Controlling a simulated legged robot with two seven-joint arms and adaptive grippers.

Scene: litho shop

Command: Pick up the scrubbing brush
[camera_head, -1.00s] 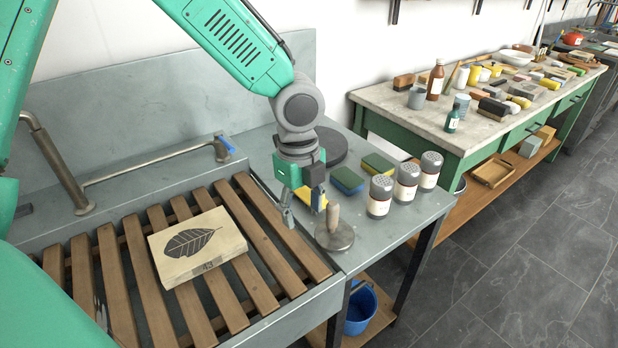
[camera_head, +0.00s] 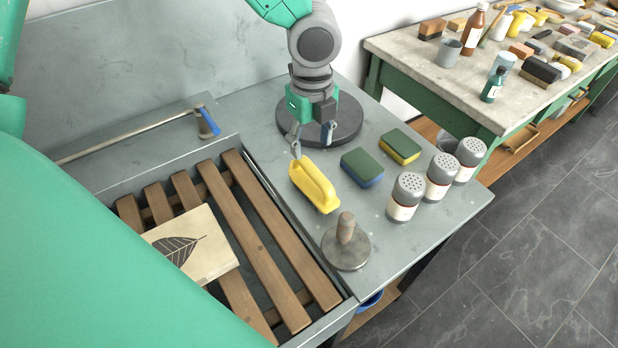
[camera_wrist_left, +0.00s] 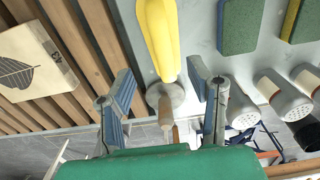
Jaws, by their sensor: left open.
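The scrubbing brush is yellow with a looped handle (camera_head: 315,184) and lies on the grey metal worktop, just right of the slatted rack. My left gripper (camera_head: 313,141) is above and behind the brush in the head view, fingers pointing down. In the left wrist view the fingers (camera_wrist_left: 163,92) are spread wide and empty. The brush (camera_wrist_left: 159,38) shows there beyond the fingertips, lined up with the gap between them and apart from both. My right gripper is not in view.
A round metal disc with a wooden handle (camera_head: 346,245) stands close in front of the brush. Two sponges (camera_head: 362,167) and three shakers (camera_head: 405,198) are to the right. A dark round plate (camera_head: 345,122) is behind. A leaf-printed block (camera_head: 193,245) lies on the wooden slats (camera_head: 262,213).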

